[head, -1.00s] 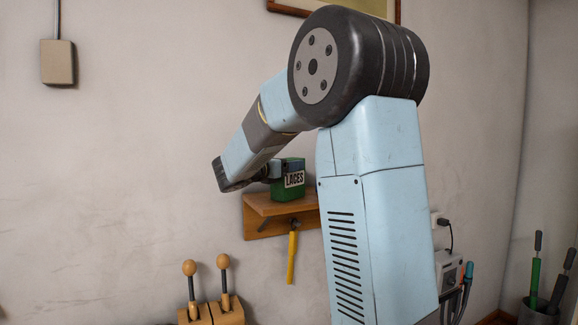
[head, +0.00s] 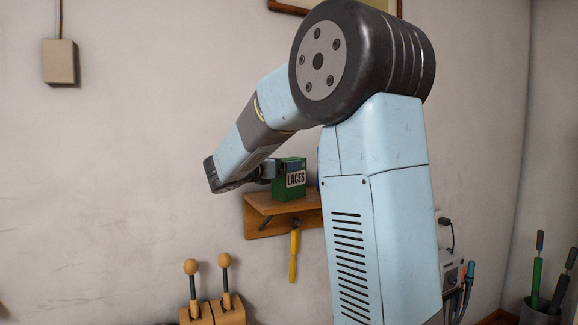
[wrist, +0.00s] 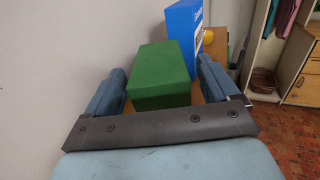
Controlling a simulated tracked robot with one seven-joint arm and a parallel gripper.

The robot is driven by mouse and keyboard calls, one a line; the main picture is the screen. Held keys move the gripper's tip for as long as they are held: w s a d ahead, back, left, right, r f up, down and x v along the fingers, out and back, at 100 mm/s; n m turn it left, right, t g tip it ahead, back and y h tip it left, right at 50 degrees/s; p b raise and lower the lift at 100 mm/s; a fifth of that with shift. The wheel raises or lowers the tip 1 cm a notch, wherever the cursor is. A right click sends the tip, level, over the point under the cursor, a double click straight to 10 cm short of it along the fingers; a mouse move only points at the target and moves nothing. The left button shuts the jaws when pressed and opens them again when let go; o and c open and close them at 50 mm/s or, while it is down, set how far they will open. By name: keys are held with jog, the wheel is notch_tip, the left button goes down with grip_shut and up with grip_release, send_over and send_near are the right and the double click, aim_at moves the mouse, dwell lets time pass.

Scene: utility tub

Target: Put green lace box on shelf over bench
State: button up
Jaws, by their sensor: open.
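The green lace box (head: 289,186), with a white "LACES" label, stands upright on the small wooden shelf (head: 268,208) on the wall. My gripper (head: 270,170) is at the left side of the box at shelf height; its fingers are mostly hidden in the head view. In the wrist view, the green box (wrist: 160,78) lies between the two spread fingers of my gripper (wrist: 160,88). A gap shows beside the right finger; the left finger is close to the box, and I cannot tell if it touches.
A blue box (wrist: 184,28) stands just beyond the green one in the wrist view. A yellow-handled tool (head: 293,255) hangs under the shelf. Two wooden-knobbed handles (head: 208,268) rise below left. A wall box (head: 60,62) is at upper left.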

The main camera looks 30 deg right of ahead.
jog(key=v, duration=0.9)
jog(key=s+d+f+m+g+y, duration=0.2)
jog(key=s+f+m+y, duration=0.25)
jog(key=s, duration=0.45)
jog(key=s+d+f+m+g+y, duration=0.2)
jog(key=s+f+m+y, duration=0.15)
jog(key=s+m, duration=0.4)
jog(key=s+a+f+m+t+y, duration=0.1)
jog(key=s+a+f+m+y, duration=0.2)
jog(key=s+a+m+y, duration=0.1)
jog(key=s+a+f+m+t+y, duration=0.1)
jog(key=s+a+f+m+y, duration=0.3)
jog(key=s, duration=0.5)
jog(key=shift+s+m+t+y, duration=0.3)
jog(key=shift+s+m+t, duration=0.1)
jog(key=shift+m, duration=0.9)
